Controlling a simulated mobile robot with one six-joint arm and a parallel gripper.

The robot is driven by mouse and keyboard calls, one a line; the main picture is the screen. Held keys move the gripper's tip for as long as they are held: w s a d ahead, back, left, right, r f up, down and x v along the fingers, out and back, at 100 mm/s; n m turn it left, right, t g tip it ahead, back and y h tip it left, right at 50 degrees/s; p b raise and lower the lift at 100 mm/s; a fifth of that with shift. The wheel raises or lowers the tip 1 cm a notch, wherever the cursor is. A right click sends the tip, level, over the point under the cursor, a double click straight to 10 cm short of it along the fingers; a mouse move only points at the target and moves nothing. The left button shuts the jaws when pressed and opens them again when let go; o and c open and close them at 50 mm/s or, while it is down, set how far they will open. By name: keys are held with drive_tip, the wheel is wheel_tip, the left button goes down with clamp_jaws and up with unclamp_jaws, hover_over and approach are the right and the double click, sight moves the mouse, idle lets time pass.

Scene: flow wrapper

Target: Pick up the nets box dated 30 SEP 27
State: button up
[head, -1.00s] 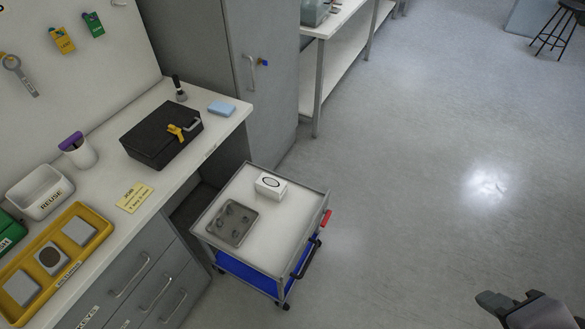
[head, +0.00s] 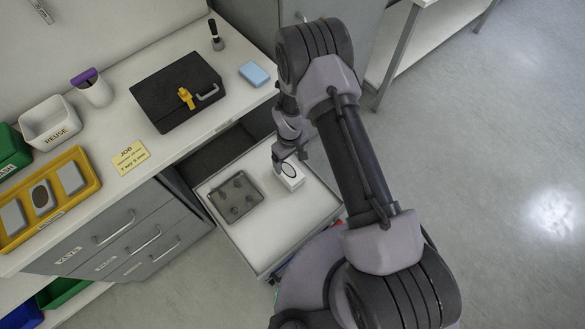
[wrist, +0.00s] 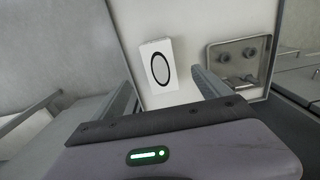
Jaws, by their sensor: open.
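A white box (head: 290,180) with a black oval on top sits on the top of the cart, beside a grey tray. It also shows in the wrist view (wrist: 159,67), lying ahead of and between my fingers. No date can be read on it in either view. My gripper (wrist: 165,84) is open and empty, and the box appears apart from the fingers. In the head view my gripper (head: 288,160) is over the box's far end and partly hides it.
The grey tray (head: 236,197) with several round parts lies left of the box on the cart (head: 290,225). A workbench alongside holds a black case (head: 178,90), a blue block (head: 254,74) and a REUSE bin (head: 50,122). Open floor (head: 500,170) is on the right.

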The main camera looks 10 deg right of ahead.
sight(289, 171)
drive_tip(key=f, duration=0.2)
drive_tip(key=f+b, duration=0.1)
drive_tip(key=f, duration=0.1)
drive_tip(key=s+f+b, duration=0.1)
drive_tip(key=f, duration=0.2)
drive_tip(key=shift+a, duration=0.1)
drive_tip(key=f+b, duration=0.1)
drive_tip(key=f, duration=0.1)
drive_tip(key=w+f+b, duration=0.1)
drive_tip(key=f, duration=0.1)
drive_tip(key=w+f+b, duration=0.1)
drive_tip(key=f, duration=0.1)
drive_tip(key=shift+a+f, duration=0.15)
drive_tip(key=shift+f, duration=0.05)
drive_tip(key=shift+r, duration=0.1)
drive_tip(key=c, duration=1.5)
